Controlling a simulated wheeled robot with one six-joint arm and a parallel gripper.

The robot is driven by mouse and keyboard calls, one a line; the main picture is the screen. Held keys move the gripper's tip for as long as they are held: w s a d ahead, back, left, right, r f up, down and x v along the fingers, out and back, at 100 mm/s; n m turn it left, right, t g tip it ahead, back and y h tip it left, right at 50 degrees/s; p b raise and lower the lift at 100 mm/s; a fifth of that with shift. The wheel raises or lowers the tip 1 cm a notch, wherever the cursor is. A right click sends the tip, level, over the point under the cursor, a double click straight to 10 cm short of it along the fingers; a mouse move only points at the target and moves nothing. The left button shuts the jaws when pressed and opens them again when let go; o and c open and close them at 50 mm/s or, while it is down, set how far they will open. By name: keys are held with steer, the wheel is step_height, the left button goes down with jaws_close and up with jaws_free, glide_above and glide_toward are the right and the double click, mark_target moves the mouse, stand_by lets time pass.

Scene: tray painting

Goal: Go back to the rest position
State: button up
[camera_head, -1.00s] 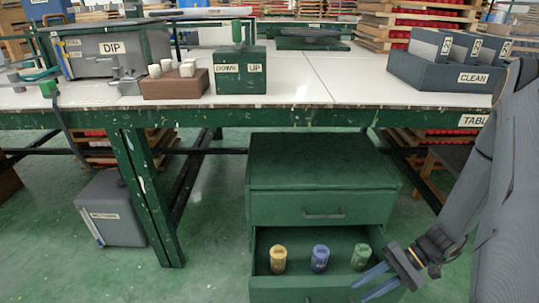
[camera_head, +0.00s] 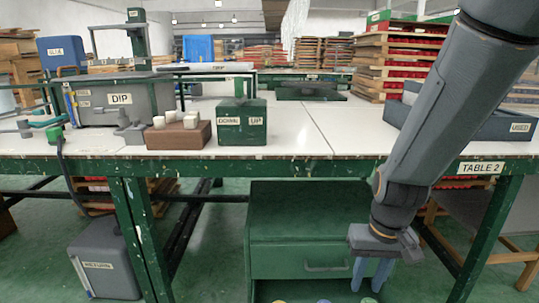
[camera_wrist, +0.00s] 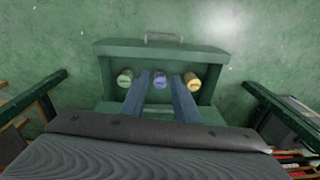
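My gripper (camera_head: 373,275) hangs pointing down in front of the green drawer cabinet (camera_head: 300,222), below the table edge at the right. It is open and empty. In the wrist view its two blue fingers (camera_wrist: 160,98) stand apart, with floor and cabinet visible beyond them. The open lower drawer (camera_wrist: 160,48) holds a green can (camera_wrist: 125,77), a blue can (camera_wrist: 160,81) and a yellow can (camera_wrist: 192,81). In the head view only the can tops show at the bottom edge, and the drawer is mostly cut off.
The white table (camera_head: 300,135) carries a grey DIP tank (camera_head: 122,103), a brown block (camera_head: 178,135) with white pieces, a green UP/DOWN box (camera_head: 243,122) and a grey bin (camera_head: 500,123). My arm covers part of the bin. A grey box (camera_head: 103,268) stands on the floor at left.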

steer(key=s+a+r+n, duration=0.4)
steer(key=s+a, duration=0.3)
steer(key=a, duration=0.5)
steer(key=s+a+r+n, duration=0.35)
steer(key=s+a, duration=0.35)
steer(key=a, duration=0.4)
steer(key=d+r+m+p, duration=0.3)
steer(key=d+r+p, duration=0.7)
steer(key=r+p, duration=0.3)
steer(key=d+r+m+p, duration=0.3)
steer(key=d+r+p, duration=0.7)
steer(key=p, duration=0.7)
step_height(320, 180, up, 3)
steer(key=shift+s+d+r+m+g, duration=0.1)
steer(key=shift+s+d+m+g, duration=0.1)
steer(key=shift+m+g, duration=0.15)
